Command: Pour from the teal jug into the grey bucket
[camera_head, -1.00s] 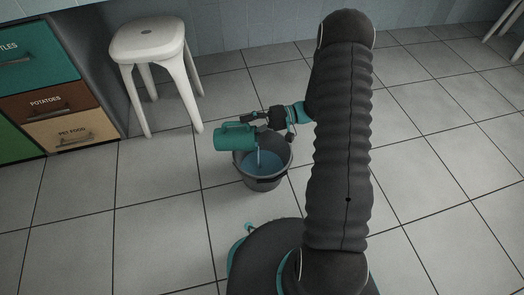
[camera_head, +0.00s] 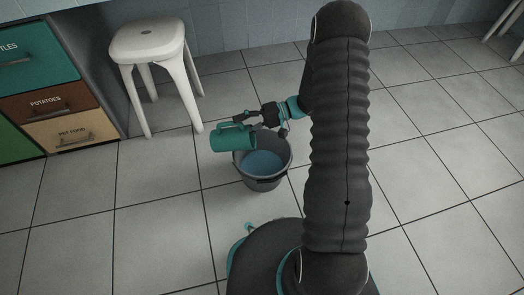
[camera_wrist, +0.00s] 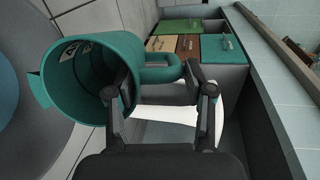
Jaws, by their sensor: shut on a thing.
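The teal jug (camera_head: 233,138) is tilted on its side above the left part of the grey bucket's rim. The grey bucket (camera_head: 263,183) stands upright on the floor with blue liquid (camera_head: 262,162) in it. No stream shows between jug and bucket now. My gripper (camera_head: 252,118) is shut on the jug's handle. In the wrist view, the jug (camera_wrist: 130,62) has its open mouth turned toward the left, and its inside looks empty of liquid where I can see it. My gripper (camera_wrist: 160,88) has its fingers around the handle (camera_wrist: 165,72).
A white stool (camera_head: 150,45) stands behind and left of the bucket. A drawer cabinet (camera_head: 65,100) with labelled fronts is at the far left. The tiled floor around the bucket is clear, apart from my own base in front.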

